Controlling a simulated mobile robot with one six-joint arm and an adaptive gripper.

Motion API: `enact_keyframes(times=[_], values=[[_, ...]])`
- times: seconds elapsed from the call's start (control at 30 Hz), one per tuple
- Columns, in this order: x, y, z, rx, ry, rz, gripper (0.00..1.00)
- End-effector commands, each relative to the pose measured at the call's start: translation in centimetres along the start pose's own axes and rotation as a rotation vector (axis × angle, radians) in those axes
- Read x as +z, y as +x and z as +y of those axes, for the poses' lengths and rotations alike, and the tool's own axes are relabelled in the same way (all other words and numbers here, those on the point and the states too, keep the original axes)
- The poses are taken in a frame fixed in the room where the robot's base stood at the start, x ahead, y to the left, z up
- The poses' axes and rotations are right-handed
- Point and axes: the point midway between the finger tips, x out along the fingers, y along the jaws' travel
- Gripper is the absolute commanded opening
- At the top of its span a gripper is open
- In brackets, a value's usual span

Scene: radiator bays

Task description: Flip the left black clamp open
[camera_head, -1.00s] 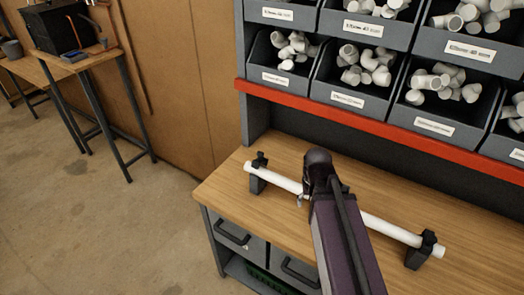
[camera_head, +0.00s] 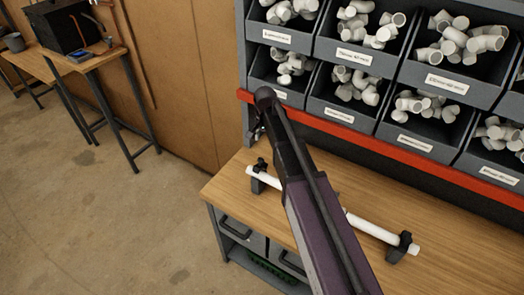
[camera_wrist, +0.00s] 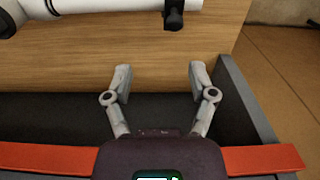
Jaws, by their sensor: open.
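A white pipe (camera_head: 365,226) lies across the wooden bench in two black clamps. The left black clamp (camera_head: 260,165) sits on a dark block near the pipe's left end; whether its top is open or shut is too small to tell. The right black clamp (camera_head: 402,240) is at the other end. In the wrist view a black clamp (camera_wrist: 174,14) grips the pipe (camera_wrist: 130,4) near its end, at the top edge. My gripper (camera_wrist: 161,73) is open and empty, apart from the clamp, above the back of the bench. In the head view my arm hides the pipe's middle.
Grey bins (camera_head: 345,117) with white pipe fittings stand above a red rail (camera_head: 385,145) behind the bench. The bench top (camera_head: 226,190) is bare left of the clamp. A side panel (camera_wrist: 245,95) is close to my gripper. Another table (camera_head: 75,68) stands far left.

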Motion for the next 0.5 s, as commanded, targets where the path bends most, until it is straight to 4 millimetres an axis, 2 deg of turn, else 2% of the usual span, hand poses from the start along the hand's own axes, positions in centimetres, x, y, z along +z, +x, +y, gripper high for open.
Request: enact_keyframes(times=[0.03, 0.17, 0.5], values=[[-0.4, -1.0, -1.0, 0.000, 0.013, 0.000, 0.73], [-0.6, -1.5, -1.9, 0.000, 0.042, 0.000, 0.73], [-0.6, -1.4, -2.2, 0.000, 0.051, 0.000, 0.73]])
